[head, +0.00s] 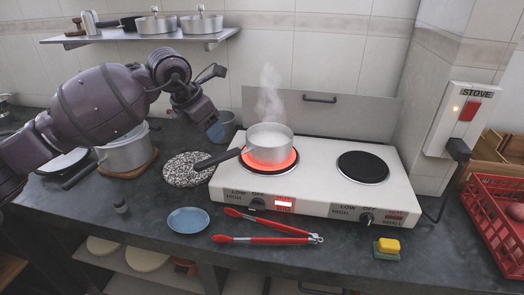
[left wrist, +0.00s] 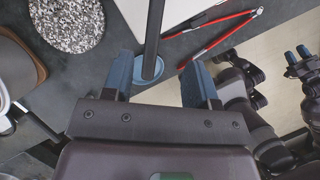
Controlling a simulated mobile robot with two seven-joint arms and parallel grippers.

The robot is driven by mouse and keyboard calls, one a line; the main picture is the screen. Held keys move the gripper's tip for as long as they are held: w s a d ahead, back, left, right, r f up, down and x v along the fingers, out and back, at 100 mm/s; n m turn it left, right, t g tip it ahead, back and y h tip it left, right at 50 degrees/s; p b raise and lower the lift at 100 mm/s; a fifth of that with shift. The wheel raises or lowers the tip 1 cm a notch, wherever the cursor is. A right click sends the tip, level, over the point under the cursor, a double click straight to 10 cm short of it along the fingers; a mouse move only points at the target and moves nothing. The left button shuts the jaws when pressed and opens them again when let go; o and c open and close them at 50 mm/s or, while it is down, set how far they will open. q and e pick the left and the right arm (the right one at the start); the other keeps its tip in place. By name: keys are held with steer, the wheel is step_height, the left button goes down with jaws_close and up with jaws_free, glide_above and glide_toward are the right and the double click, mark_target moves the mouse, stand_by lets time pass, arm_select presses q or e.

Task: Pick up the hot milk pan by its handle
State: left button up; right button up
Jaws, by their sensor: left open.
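The milk pan (head: 270,140) is a small steel pan, steaming, upright on the glowing red left burner of the stove. Its dark handle (head: 217,160) points left, past the stove's edge. My left gripper (head: 213,131) is open and empty, above and apart from the handle. In the left wrist view, the handle (left wrist: 154,30) runs down between the two blue fingers of my left gripper (left wrist: 158,66), nearer the left finger. The pan's body is out of that view. My right gripper (left wrist: 297,55) shows small at the right of the left wrist view; its opening is unclear.
The white stove (head: 310,190) has a bare dark right burner (head: 363,167). A speckled round mat (head: 188,169) lies left of it. A blue saucer (head: 188,220) and red tongs (head: 265,238) lie in front. A larger pot (head: 124,155) stands further left.

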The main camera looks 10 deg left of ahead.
mark_target(222, 154)
arm_select(q)
steer(key=shift+s+a+f, duration=0.1)
steer(key=shift+a+f, duration=0.1)
steer(key=shift+f, duration=0.2)
steer(key=b+x, duration=0.1)
steer(key=x, duration=0.3)
steer(key=shift+d+f, duration=0.15)
steer(key=shift+f, duration=0.2)
steer(key=shift+w+d+f, duration=0.1)
steer(key=shift+w+f, duration=0.15)
steer(key=shift+f, duration=0.1)
steer(key=x, duration=0.2)
steer(key=b+x, duration=0.1)
steer(key=x, duration=0.1)
steer(key=shift+w+a, duration=0.1)
steer(key=shift+a, duration=0.2)
steer(key=shift+w+d+f, duration=0.1)
steer(key=shift+w+f, duration=0.05)
steer(key=shift+f, duration=0.25)
steer(key=c, duration=0.9)
jaws_close()
